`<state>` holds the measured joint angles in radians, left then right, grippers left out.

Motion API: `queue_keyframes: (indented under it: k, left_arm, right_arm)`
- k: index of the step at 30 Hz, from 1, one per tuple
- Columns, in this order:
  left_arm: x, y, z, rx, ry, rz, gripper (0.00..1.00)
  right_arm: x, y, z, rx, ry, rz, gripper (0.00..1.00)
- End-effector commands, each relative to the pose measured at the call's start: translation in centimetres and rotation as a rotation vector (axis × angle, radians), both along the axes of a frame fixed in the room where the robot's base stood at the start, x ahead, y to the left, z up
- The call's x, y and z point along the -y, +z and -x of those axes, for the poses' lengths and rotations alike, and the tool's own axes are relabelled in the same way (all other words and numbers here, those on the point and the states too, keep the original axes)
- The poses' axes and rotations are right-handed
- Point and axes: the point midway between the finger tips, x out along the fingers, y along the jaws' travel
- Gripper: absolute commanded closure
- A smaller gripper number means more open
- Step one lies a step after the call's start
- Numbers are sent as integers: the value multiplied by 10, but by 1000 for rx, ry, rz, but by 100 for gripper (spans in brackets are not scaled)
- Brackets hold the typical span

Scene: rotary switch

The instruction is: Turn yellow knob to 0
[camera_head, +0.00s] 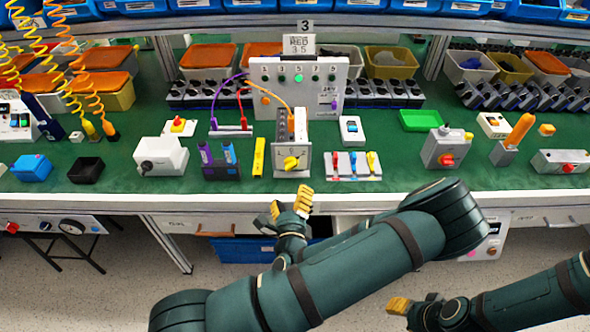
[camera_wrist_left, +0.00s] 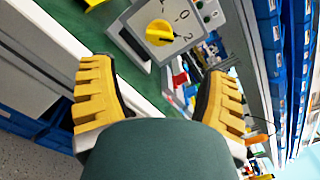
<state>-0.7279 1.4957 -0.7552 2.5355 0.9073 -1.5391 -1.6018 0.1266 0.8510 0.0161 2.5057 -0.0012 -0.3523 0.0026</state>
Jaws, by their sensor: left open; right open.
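The yellow knob (camera_head: 291,162) sits on the front of a light grey switch box near the front edge of the green table. The left wrist view shows the knob (camera_wrist_left: 159,32) on its dial plate, with a 0 and a 2 readable beside it. Its exact pointer setting is hard to tell. My left gripper (camera_head: 289,203) is open and empty, in front of the box and apart from the knob. In the left wrist view its yellow fingers (camera_wrist_left: 160,75) are spread wide, with the knob beyond them. My right gripper (camera_head: 414,304) is open at the lower right, away from the table.
A yellow block (camera_head: 258,157) stands just left of the switch box. A panel with coloured levers (camera_head: 353,165) is to its right. A white box with a black knob (camera_head: 161,155) and a grey box with a red knob (camera_head: 446,147) stand further out.

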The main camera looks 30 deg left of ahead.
Motion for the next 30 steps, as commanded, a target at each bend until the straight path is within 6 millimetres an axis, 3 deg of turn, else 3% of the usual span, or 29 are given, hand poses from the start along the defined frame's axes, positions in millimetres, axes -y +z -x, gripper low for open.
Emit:
queue_keyframes:
  k: [9,15,21,30]
  left_arm:
    - [-34,-1,-54,3,3,5,24]
    - [-50,-1,-80,1,3,5,24]
    - [-57,-1,-93,0,1,4,24]
    - [-58,-1,-94,-1,1,4,24]
  right_arm:
    - [0,-3,-1,1,-2,1,53]
    - [1,-5,-1,2,-2,1,53]
    - [1,-6,-1,2,-2,1,53]
    - [1,-6,-1,2,-2,1,53]
